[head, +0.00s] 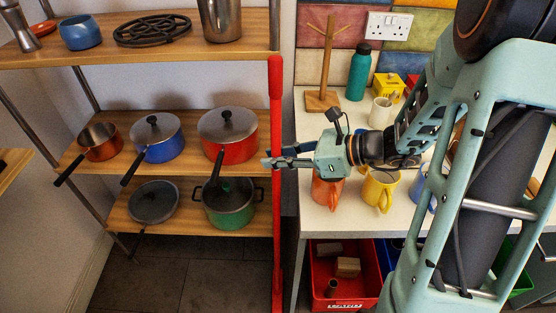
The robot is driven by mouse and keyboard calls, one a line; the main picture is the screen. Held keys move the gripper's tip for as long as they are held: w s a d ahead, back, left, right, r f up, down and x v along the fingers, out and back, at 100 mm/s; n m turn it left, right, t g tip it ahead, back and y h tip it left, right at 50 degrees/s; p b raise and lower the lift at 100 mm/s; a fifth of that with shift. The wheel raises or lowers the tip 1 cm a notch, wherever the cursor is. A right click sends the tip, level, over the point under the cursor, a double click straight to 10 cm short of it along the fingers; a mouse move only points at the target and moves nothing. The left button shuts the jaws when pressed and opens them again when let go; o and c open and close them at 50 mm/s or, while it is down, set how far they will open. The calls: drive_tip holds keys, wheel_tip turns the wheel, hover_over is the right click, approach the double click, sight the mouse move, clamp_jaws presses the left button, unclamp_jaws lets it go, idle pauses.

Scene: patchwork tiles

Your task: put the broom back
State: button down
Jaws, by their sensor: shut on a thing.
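The broom (276,215) shows as a long red upright pole between the wooden shelf unit and the white table. Its top end is a thicker red grip, and its lower end runs down to the floor near the bottom of the view, where I cannot make out the head clearly. My gripper (272,157) reaches in from the right, pointing left, and its fingers are shut on the broom's pole around mid-height. The pole stands about vertical.
The shelf unit (195,57) on the left holds several pots and pans, including a red pot (238,146) close to the broom. The white table (310,222) on the right carries mugs, a teal bottle (358,72) and a wooden mug stand (326,70). A red crate (345,292) stands below.

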drive_tip(key=shift+r, duration=0.15)
drive_tip(key=shift+f, duration=0.2)
drive_tip(key=c, duration=1.8)
unclamp_jaws()
drive_tip(key=v, duration=1.2)
drive_tip(key=shift+r, duration=0.15)
